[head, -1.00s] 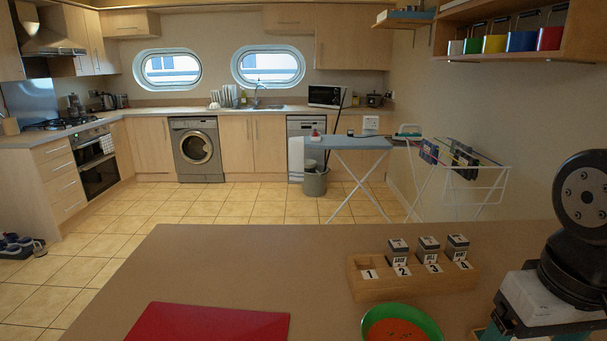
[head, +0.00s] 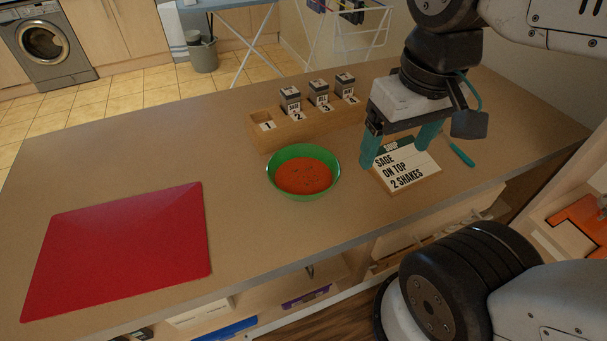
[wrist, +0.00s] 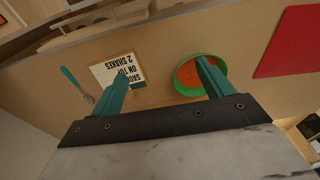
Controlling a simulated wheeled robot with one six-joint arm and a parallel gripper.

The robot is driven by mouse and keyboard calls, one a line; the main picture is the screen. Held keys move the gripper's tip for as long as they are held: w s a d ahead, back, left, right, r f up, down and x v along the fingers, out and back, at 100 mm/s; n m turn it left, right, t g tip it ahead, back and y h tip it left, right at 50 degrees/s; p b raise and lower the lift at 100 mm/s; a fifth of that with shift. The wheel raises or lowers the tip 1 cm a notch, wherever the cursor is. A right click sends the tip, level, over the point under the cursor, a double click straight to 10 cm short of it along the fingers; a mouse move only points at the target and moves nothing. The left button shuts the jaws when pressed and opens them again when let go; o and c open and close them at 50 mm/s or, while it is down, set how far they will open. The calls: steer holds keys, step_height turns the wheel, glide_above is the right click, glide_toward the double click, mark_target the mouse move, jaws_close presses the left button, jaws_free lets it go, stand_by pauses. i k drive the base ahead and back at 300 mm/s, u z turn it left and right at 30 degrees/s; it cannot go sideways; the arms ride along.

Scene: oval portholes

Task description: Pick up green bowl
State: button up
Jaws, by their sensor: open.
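The green bowl (head: 303,190) stands upright on the counter, left of my gripper in the head view. It holds orange-red soup with dark specks on top. My gripper (head: 398,158) is open and empty, with teal fingers pointing down above the recipe card. In the wrist view the bowl (wrist: 186,85) shows past the right fingertip, which covers part of it. The gripper (wrist: 163,78) is apart from the bowl.
A recipe card (head: 407,169) reads "sage on top 2 shakes". A teal-handled utensil (head: 459,150) lies right of it. A wooden rack (head: 285,131) with three shakers and numbered slots stands behind the bowl. A red mat (head: 122,247) lies left, with bare counter between.

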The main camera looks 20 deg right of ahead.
mark_target(301, 173)
steer(key=z, duration=0.15)
steer(key=k, duration=1)
steer(key=u, duration=0.65)
steer(key=i, duration=0.5)
steer(key=u, duration=0.05)
